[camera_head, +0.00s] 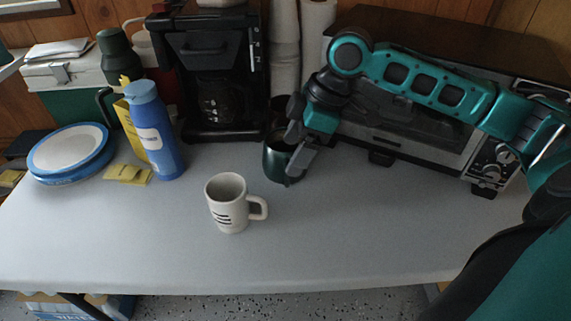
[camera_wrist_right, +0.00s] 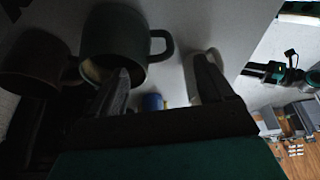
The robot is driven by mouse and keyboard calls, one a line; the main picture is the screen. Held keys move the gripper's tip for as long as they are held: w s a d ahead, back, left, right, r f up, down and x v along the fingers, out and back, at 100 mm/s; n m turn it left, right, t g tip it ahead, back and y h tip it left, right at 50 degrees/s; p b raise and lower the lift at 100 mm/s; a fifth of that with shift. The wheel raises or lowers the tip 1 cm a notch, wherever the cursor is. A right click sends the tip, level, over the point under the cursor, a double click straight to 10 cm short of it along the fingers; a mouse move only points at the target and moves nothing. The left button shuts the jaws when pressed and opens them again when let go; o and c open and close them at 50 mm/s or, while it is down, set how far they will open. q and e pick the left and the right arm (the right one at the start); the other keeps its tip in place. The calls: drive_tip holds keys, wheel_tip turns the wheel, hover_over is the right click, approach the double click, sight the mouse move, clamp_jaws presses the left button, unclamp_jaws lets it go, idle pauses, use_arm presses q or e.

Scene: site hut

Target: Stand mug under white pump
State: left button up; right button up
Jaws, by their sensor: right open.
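A white mug (camera_head: 227,205) with dark stripes stands upright at the middle of the table, handle to the right. A dark green mug (camera_head: 280,162) stands behind it, partly hidden by my right gripper (camera_head: 297,146). That gripper is open. In the right wrist view, the green mug (camera_wrist_right: 112,35) lies just beyond the fingers (camera_wrist_right: 164,64). Its handle shows between the fingertips, and one finger overlaps the mug's body; I cannot tell whether they touch. I cannot make out a white pump in either view. My left gripper is not in view.
A black coffee machine (camera_head: 212,75) and a toaster oven (camera_head: 405,140) stand at the back. A blue bottle (camera_head: 155,130), yellow packets (camera_head: 127,174) and blue-rimmed plates (camera_head: 70,152) are on the left. A brown mug (camera_wrist_right: 33,62) is beside the green one. The table's front is clear.

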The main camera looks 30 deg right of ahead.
sight(286, 160)
drive_tip(key=b+x, duration=0.1)
drive_tip(key=x, duration=0.2)
drive_tip(key=b+x, duration=0.1)
drive_tip(key=x, duration=0.1)
drive_tip(key=shift+d+f, duration=0.1)
drive_tip(key=shift+f, duration=0.4)
drive_tip(key=shift+r, duration=0.1)
clamp_jaws()
